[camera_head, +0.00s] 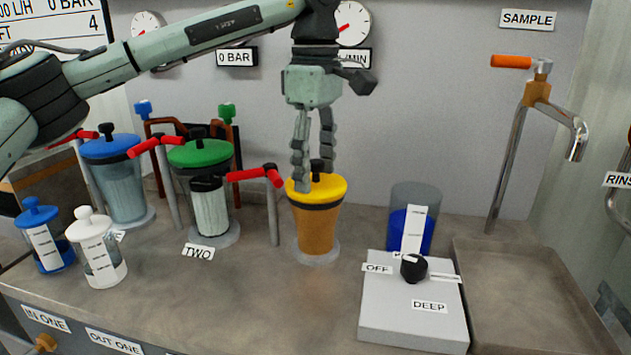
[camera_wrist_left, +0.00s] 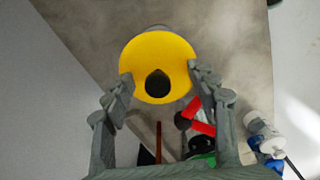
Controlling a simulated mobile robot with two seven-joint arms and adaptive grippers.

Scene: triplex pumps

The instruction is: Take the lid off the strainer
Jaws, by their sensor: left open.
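The amber vessel (camera_head: 315,232), which looks to be the strainer, stands upright on the bench, though no readable label names it. Its yellow lid (camera_head: 327,190) sits on top, with a black knob (camera_head: 317,167) in the middle. The lid also shows from above in the left wrist view (camera_wrist_left: 158,52), with the dark knob (camera_wrist_left: 158,83) near its lower edge. My left gripper (camera_head: 313,178) is directly over the lid, pointing down. Its fingers are open, one on each side of the knob. I cannot tell whether they touch the lid. My right gripper is not in view.
Red-handled valves (camera_head: 256,175) stand close to the left. Blue-lidded (camera_head: 122,185) and green-lidded (camera_head: 200,156) vessels stand further left, with two small jars in front. A grey control box (camera_head: 412,330), a blue-filled cup (camera_head: 396,230) and a sink tray (camera_head: 530,300) are right.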

